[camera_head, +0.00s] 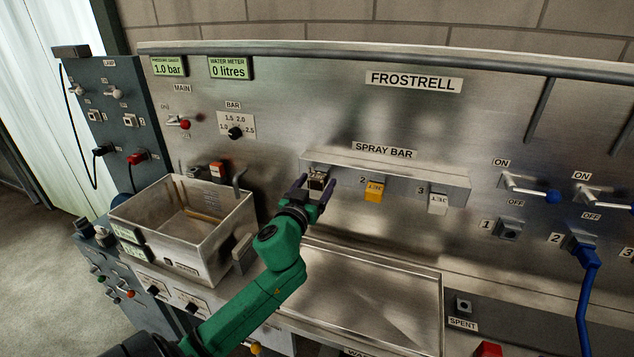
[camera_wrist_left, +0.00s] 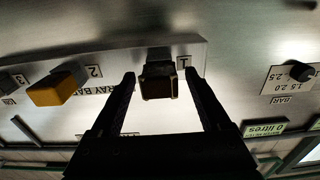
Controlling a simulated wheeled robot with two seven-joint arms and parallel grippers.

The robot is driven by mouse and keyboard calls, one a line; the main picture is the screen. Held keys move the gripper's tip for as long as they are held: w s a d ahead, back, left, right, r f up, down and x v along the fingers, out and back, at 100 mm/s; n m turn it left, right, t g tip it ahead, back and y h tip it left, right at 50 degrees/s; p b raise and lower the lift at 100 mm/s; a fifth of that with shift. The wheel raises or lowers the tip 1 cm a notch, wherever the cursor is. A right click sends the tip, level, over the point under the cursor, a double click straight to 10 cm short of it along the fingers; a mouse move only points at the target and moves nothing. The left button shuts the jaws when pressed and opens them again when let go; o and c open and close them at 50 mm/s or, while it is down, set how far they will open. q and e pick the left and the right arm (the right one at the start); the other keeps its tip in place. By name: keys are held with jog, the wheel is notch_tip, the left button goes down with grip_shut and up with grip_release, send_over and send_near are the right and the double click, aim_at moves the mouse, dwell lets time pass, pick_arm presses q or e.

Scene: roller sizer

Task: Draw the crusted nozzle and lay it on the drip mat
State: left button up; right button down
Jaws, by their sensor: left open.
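The spray bar (camera_head: 400,174) holds three nozzles in a row. The nozzle at place 1 (camera_head: 317,179) is dark and brownish, and looks crusted; nozzle 2 (camera_head: 374,191) is yellow and nozzle 3 (camera_head: 438,202) is white. My left gripper (camera_head: 312,188) is open, with one finger on each side of the dark nozzle. In the left wrist view the dark nozzle (camera_wrist_left: 158,81) sits between the fingertips with gaps on both sides, still in the bar. I cannot clearly make out a drip mat. My right gripper is not in view.
A steel basin (camera_head: 237,218) stands left of my arm. A shallow rimmed steel tray (camera_head: 370,290) lies below the bar, its middle bare. A blue hose (camera_head: 586,290) hangs at the right, under the levers (camera_head: 525,188).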

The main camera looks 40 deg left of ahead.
aim_at(315, 186)
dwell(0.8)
pick_arm(q)
grip_shut()
jog(key=shift+s+f, duration=0.1)
jog(key=shift+v, duration=2.95)
